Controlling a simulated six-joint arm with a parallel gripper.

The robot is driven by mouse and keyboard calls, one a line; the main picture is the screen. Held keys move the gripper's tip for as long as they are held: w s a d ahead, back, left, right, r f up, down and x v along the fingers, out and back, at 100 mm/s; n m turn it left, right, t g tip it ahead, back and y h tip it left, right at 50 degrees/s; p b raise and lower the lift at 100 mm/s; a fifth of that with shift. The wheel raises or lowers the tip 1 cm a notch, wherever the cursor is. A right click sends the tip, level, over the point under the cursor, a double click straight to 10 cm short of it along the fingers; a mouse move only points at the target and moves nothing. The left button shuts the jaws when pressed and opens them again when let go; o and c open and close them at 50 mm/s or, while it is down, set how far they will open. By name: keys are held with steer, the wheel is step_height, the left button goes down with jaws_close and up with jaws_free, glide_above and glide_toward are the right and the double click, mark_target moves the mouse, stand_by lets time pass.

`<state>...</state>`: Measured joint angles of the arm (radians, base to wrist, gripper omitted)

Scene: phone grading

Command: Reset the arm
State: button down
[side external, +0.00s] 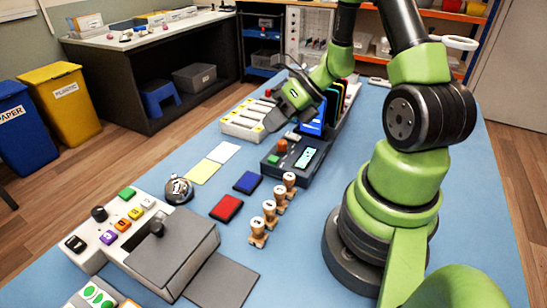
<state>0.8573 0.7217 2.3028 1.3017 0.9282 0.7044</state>
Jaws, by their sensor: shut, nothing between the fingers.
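My arm is green and black and bends over the blue table (330,215). My gripper (272,121) is grey and hangs above the far middle of the table, near the left end of the phone rack. It is shut and holds nothing. A phone with a teal screen (306,157) lies in a dark tray (271,169) below and right of the gripper. Several phones stand in a rack (345,97) behind the gripper, one with a bright blue screen (315,119). My gripper and wrist hide part of the rack.
A white slotted holder (240,126) stands left of the gripper. Several wooden stamps (269,212), a red pad (226,208), a blue pad (247,182), a round metal bell (178,190) and a grey box (172,250) occupy the near table. Bare table lies between stamps and arm base.

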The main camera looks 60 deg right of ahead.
stand_by(0.4)
steer(key=s+a+r+n+g, duration=0.3)
steer(key=a+r+n, duration=0.9)
steer(key=n, duration=0.6)
steer(key=s+a+r+n+t+h, duration=0.1)
steer(key=s+r+n, duration=0.6)
steer(key=n, duration=0.8)
steer(key=shift+s+a+r+n+t+h, duration=0.4)
steer(key=shift+t+h, duration=0.5)
steer(key=shift+h, duration=0.3)
